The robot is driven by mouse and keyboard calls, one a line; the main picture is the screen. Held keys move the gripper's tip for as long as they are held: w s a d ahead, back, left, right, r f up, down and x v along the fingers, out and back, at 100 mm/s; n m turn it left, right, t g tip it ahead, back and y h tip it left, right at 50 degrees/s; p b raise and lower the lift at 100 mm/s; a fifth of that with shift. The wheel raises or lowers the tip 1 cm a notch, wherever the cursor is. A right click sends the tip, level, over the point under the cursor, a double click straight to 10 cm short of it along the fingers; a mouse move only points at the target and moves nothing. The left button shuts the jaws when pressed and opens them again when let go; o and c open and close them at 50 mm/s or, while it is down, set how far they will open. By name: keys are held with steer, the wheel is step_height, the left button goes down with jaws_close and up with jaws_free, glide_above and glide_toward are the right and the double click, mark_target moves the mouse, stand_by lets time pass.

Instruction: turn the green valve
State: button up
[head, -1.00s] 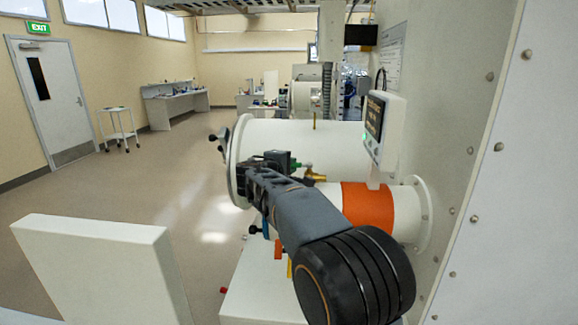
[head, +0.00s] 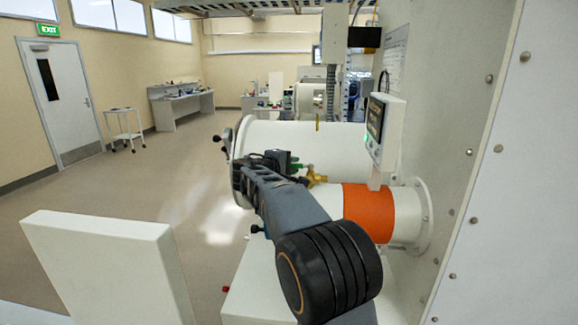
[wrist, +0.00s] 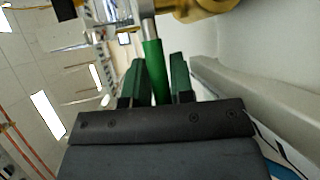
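The green valve shows in the head view as a small green handle (head: 296,165) by a brass valve body (head: 314,177), beside the white cylinder. In the wrist view its long green lever (wrist: 153,68) hangs from a metal stem below the brass body (wrist: 205,8). My gripper (wrist: 157,62) has one dark green finger on each side of the lever in that view. Narrow gaps show between lever and fingers, so it looks open; contact at the tips is hard to judge. In the head view my gripper (head: 281,160) is at the handle, partly hidden by my arm.
A large white cylinder (head: 320,145) and a smaller one with an orange band (head: 367,210) stand behind the valve. A white panel (head: 105,255) stands at front left.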

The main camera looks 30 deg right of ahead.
steer(key=o, duration=0.3)
steer(key=b+v, duration=0.3)
steer(key=v, duration=1)
steer(key=shift+s+a, duration=0.25)
steer(key=shift+a, duration=0.1)
